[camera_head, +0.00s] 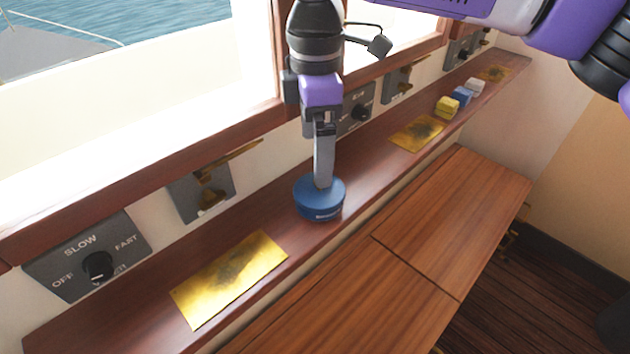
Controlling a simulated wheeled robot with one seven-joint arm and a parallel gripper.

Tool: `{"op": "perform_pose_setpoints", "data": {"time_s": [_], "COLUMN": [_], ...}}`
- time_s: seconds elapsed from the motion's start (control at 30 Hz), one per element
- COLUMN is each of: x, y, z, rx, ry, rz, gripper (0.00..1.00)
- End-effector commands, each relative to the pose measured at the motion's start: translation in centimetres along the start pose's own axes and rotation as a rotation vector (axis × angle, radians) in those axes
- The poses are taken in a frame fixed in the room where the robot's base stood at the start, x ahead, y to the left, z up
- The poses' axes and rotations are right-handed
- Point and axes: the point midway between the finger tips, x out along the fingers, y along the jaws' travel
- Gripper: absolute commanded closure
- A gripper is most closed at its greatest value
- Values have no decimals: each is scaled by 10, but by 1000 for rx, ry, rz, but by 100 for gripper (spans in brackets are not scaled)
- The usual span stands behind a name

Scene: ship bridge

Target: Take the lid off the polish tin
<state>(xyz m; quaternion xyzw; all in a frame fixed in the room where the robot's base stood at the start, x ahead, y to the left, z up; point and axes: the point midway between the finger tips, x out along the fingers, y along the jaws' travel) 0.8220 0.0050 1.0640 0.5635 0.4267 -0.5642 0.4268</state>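The polish tin (319,205) is a round, low blue tin standing upright on the narrow wooden shelf under the windows. Its lid (335,187) appears to be on; a small pale label shows on the front side. My gripper (322,183) points straight down over the tin, with its fingertips at the top of the lid. One finger hides the other from this side, so I cannot tell how far apart they are or whether they grip the lid.
A brass plate (229,278) lies on the shelf at front left, another (417,133) farther back. Switch panels (86,256) line the wall behind. A lower wooden top (445,215) in front is clear.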

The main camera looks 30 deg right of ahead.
Motion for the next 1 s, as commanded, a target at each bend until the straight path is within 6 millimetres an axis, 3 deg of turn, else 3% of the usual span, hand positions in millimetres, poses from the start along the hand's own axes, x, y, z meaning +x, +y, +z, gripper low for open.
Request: {"op": "perform_pose_setpoints", "data": {"time_s": [0.53,0.87,1.0], "x": [65,74,73], "y": [-4,-4,-4], "z": [4,4,4], "rx": [0,0,0], "ry": [-1,1,1], "rz": [0,1,1], "gripper": [0,0,24]}}
